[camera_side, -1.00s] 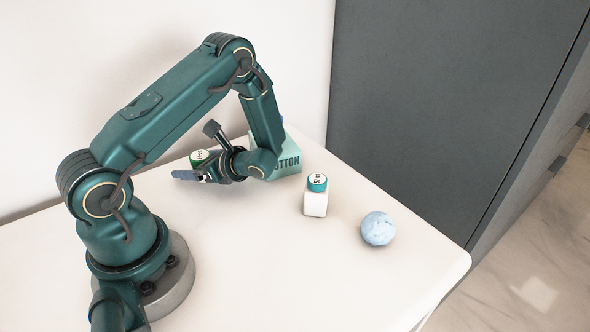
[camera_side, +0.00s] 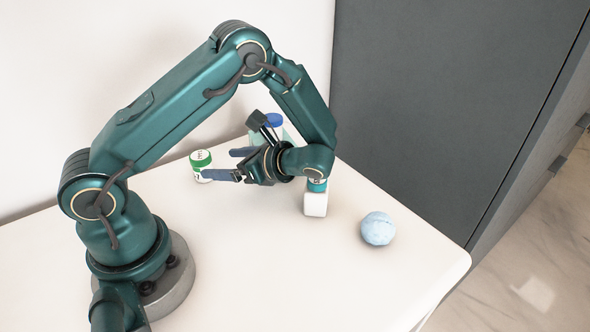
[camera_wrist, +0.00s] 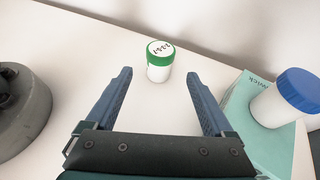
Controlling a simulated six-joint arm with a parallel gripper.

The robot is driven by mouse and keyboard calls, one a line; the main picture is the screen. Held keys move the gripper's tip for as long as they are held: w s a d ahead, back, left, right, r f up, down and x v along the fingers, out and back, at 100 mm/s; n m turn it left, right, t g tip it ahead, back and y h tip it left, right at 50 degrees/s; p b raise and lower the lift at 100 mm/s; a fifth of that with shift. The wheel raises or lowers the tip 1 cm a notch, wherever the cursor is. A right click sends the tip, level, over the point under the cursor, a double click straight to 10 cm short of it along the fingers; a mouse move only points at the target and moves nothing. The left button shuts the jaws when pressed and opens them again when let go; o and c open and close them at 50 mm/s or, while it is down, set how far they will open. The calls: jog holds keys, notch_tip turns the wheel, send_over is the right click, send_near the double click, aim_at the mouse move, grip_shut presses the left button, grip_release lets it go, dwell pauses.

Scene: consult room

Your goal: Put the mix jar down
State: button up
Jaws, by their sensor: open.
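A white jar with a green lid (camera_side: 200,165) stands upright on the table, left of and behind my gripper (camera_side: 219,163) in the side view. I take it for the mix jar, though its lettering is too small to read surely. In the wrist view the green-lidded jar (camera_wrist: 158,70) stands just beyond the fingertips, centred on the gap and apart from both fingers. My gripper (camera_wrist: 159,73) is open and empty.
A blue-lidded white jar (camera_wrist: 285,98) rests on a pale teal box (camera_wrist: 238,105) at the right finger's side. A white bottle with a teal lid (camera_side: 315,203) and a pale blue ball (camera_side: 377,229) stand to the right. The table's front (camera_side: 265,270) is clear.

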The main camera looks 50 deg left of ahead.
jog(key=s+d+r+n+t+h, duration=0.2)
jog(key=d+r+n+t+h, duration=0.3)
jog(key=d, duration=0.3)
jog(key=s+d+r+n+t+h, duration=0.2)
jog(key=d+r+n+t+h, duration=0.3)
jog(key=d+r+n+h, duration=0.1)
jog(key=shift+s+d+r+n+t+h, duration=0.2)
jog(key=shift+s+d+n+t+h, duration=0.15)
jog(key=shift+d+n+h, duration=0.65)
